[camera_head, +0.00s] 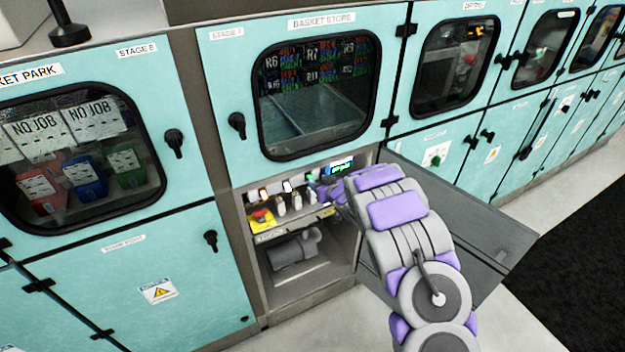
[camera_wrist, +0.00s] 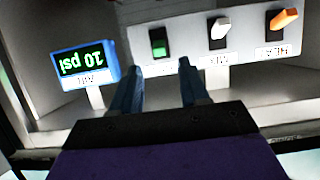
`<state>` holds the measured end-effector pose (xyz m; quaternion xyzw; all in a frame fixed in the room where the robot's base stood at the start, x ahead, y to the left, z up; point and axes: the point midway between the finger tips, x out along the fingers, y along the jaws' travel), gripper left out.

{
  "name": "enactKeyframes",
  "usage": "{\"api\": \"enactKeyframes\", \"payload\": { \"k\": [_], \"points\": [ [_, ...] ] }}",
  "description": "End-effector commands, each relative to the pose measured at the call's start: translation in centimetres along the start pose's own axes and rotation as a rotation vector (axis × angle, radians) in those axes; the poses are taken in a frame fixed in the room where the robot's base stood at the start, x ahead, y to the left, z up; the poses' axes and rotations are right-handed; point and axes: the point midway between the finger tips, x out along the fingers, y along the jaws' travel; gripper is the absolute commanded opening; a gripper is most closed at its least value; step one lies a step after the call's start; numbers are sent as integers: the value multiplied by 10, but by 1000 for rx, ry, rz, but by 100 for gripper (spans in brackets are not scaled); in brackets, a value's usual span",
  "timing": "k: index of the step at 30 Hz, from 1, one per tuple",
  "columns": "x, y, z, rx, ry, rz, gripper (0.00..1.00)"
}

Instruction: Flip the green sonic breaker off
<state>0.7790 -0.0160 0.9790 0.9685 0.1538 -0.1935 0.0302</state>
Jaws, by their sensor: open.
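The green breaker (camera_wrist: 158,42) is a small green switch in a dark housing on a pale panel, seen upside down in the wrist view. I cannot tell its switch position. My gripper (camera_wrist: 161,68) is open and empty, its two blue-grey fingers pointing at the panel just below the green breaker in the picture, one finger to each side of it. The fingers look apart from the switch.
A white breaker (camera_wrist: 220,28) and an orange breaker (camera_wrist: 284,18) stand to the right of the green one. A blue gauge (camera_wrist: 85,65) reading 20 psi stands to its left, close to the left finger. The open cabinet door (camera_head: 490,225) lies to the right of my arm.

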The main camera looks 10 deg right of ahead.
Motion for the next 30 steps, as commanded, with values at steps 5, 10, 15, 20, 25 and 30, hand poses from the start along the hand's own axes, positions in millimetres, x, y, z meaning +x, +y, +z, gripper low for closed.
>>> {"api": "enactKeyframes", "payload": {
  "k": [5,10,15,20,25,30],
  "points": [
    [23,0,0,0,2,-1,45],
    [42,1,0,0,1,1,45],
    [54,1,-1,0,3,0,45],
    [59,1,0,0,0,1,45],
    [60,1,0,0,-1,2,45],
    [60,1,0,-1,0,2,42]
  ]
}}
